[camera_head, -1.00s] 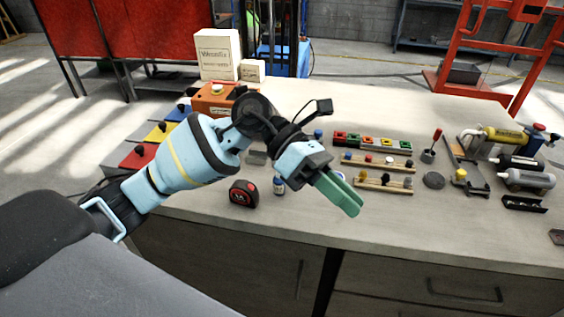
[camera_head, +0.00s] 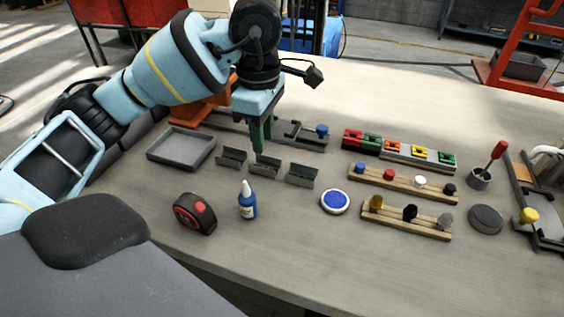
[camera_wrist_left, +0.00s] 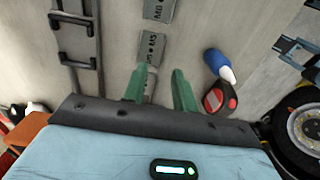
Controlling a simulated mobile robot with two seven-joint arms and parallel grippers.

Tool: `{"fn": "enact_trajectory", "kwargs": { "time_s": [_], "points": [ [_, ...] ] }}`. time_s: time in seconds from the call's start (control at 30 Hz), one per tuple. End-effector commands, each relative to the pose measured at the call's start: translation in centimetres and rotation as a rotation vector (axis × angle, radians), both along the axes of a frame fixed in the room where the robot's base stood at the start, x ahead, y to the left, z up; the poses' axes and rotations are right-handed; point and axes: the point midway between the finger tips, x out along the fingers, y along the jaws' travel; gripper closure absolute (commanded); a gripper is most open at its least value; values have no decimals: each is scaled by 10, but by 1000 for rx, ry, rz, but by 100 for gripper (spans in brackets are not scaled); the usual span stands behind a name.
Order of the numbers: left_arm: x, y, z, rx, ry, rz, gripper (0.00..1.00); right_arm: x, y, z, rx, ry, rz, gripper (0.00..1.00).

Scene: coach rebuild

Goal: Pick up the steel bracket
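Three small grey metal brackets stand in a row on the table: a left one (camera_head: 231,158), a middle one (camera_head: 265,167) and a right one (camera_head: 302,175). I cannot tell them apart by material. My left gripper (camera_head: 259,145) points down with green fingers just above the row, by the middle bracket's top. In the left wrist view, the gripper (camera_wrist_left: 159,84) is open, its fingers apart. Lettered brackets lie in line ahead of it, one near (camera_wrist_left: 152,47) and one farther up (camera_wrist_left: 161,10). A grey piece shows partly between the fingers. My right gripper is out of view.
A blue bottle (camera_head: 247,203) and a tape measure (camera_head: 194,213) stand in front of the brackets. A shallow grey tray (camera_head: 181,147) lies left. A blue-topped disc (camera_head: 335,201) and wooden strips with knobs (camera_head: 406,217) are to the right. The table's front is mostly clear.

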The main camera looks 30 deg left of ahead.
Motion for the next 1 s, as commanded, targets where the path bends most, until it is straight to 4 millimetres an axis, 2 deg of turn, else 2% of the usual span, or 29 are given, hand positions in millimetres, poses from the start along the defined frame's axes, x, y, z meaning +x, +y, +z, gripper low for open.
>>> {"fn": "enact_trajectory", "kwargs": {
  "time_s": [0.2,0.43,0.67,1.0],
  "points": [
    [0,1,-1,2,-1,0,72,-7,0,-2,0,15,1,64],
    [-1,0,-24,0,4,-2,72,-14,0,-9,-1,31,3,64],
    [-1,1,-29,1,1,-1,72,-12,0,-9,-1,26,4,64],
    [-3,5,-69,1,2,-1,72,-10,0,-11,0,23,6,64]
  ]
}}
